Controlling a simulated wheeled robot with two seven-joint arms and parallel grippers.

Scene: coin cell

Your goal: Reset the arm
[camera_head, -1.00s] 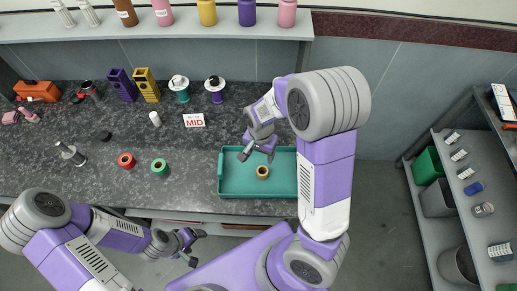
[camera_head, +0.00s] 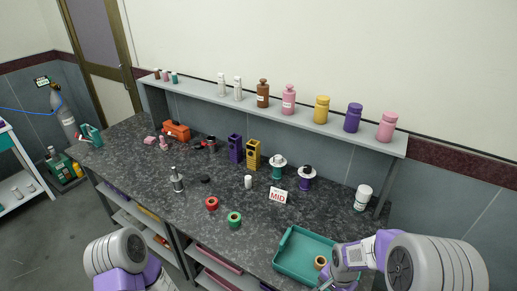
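My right arm comes in from the right, and its gripper (camera_head: 332,284) hangs over the right front part of the teal tray (camera_head: 285,262). The lower frame edge cuts it off, so I cannot tell whether its fingers are open or shut. A small tan-yellow ring (camera_head: 320,262) lies in the tray beside the gripper. My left arm shows only as a rounded grey and purple link at the bottom left. Its gripper is out of view.
A red ring (camera_head: 211,204) and a green ring (camera_head: 234,220) lie on the dark counter (camera_head: 140,165). A "MID" sign (camera_head: 278,197) and purple and yellow holders stand behind. Several bottles line the grey shelf (camera_head: 340,131) above.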

